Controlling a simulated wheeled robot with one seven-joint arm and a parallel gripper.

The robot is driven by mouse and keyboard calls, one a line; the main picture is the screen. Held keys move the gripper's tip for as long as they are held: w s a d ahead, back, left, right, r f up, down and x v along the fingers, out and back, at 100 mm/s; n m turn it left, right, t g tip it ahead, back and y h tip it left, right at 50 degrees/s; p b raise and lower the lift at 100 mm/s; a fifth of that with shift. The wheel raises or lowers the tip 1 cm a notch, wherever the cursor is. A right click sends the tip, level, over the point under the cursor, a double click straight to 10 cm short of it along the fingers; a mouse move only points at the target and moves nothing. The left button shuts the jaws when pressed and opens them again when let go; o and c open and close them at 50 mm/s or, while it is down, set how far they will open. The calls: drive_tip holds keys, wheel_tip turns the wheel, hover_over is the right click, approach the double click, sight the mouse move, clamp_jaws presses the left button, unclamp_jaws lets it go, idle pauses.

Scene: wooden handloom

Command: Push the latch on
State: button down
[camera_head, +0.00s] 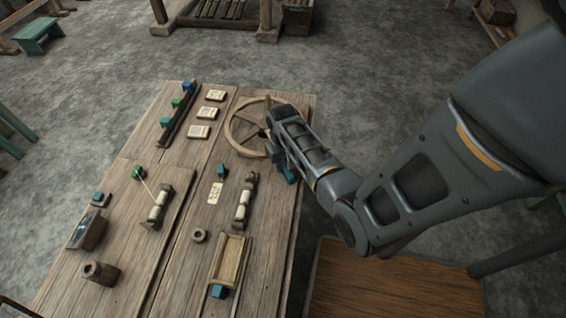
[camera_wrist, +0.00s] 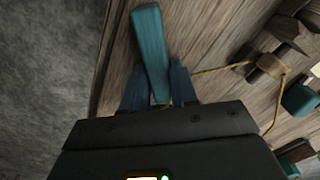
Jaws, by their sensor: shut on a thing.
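A teal bar (camera_wrist: 150,45) stands out between the two blue fingers of my gripper (camera_wrist: 159,85) in the wrist view, beside the wooden table's edge. My gripper is shut on this teal bar. In the head view a teal piece (camera_head: 289,174) shows just below my gripper (camera_head: 276,158), at the right edge of the table (camera_head: 190,225). I cannot tell from its shape whether the bar is the latch. The lower end of the bar is hidden by the gripper body.
A wooden spoked wheel (camera_head: 235,136) lies close left of my gripper. A cord (camera_wrist: 225,68) runs from near the fingers to a wooden peg (camera_wrist: 268,68); another teal block (camera_wrist: 301,98) sits farther right. Spools (camera_head: 243,205) and a shallow tray (camera_head: 228,258) occupy the table's near half.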

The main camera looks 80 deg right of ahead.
sight(283, 163)
drive_tip(key=c, duration=1)
unclamp_jaws()
drive_tip(key=shift+o, duration=0.2)
wheel_tip(283, 163, up, 8)
drive_tip(key=shift+f+p, duration=0.1)
drive_tip(key=shift+p, duration=0.25)
